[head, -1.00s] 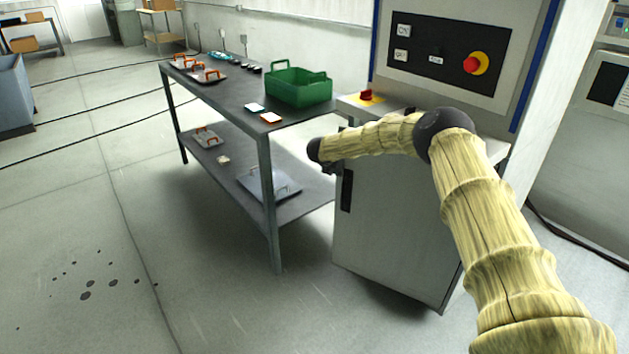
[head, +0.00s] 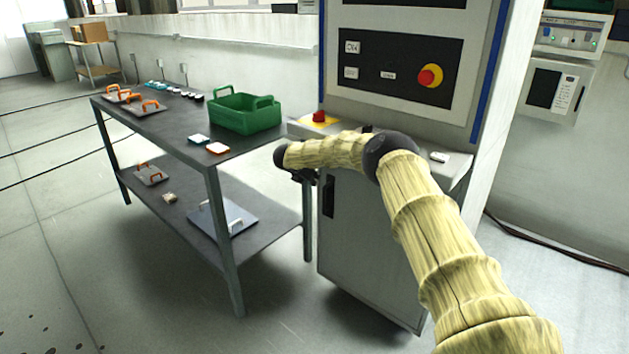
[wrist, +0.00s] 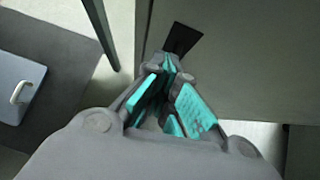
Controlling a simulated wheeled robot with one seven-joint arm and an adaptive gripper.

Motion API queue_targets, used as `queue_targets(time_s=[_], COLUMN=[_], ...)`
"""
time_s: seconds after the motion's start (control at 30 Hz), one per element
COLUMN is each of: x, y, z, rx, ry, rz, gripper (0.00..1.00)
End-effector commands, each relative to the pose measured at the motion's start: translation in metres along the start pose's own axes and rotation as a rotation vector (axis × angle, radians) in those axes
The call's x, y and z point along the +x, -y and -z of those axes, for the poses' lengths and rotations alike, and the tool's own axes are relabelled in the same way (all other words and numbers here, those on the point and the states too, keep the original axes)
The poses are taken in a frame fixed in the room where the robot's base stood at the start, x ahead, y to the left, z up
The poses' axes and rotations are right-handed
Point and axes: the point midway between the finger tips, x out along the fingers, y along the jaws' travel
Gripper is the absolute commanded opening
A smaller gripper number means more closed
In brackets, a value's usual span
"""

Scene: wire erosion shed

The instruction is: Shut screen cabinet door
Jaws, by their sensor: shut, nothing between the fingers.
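The screen cabinet (head: 392,70) is a tall grey unit with blue edge strips and a dark control panel on its upper part. Its lower grey door (head: 370,250) has a black upright handle (head: 328,197) near its left edge. In the wrist view the door (wrist: 240,70) fills the upper right, and the dark handle (wrist: 184,38) is just beyond my fingertips. My gripper (head: 304,177) is in front of the door's upper left, close to the handle, partly hidden by my arm. Its teal-padded fingers (wrist: 171,66) are together and empty. I cannot tell how far the door stands ajar.
A dark two-level table (head: 170,125) stands left of the cabinet, with a green crate (head: 243,113) and handled plates on it. A small ledge with a red button (head: 319,117) juts out above the door. Open floor (head: 80,270) lies at the left front.

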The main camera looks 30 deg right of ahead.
Motion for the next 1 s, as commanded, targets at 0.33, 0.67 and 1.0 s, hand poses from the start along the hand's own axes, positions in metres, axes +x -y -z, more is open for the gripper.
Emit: queue_targets(time_s=[0.33,0.67,1.0], x=[-0.012,-0.065,-0.117], y=[-0.007,-0.02,-0.022], z=[0.012,0.031,0.03], rx=[-0.004,-0.007,-0.006], ry=[0.0,-0.001,-0.001], rz=[-0.004,-0.01,-0.007], gripper=[0.0,0.0,0.0])
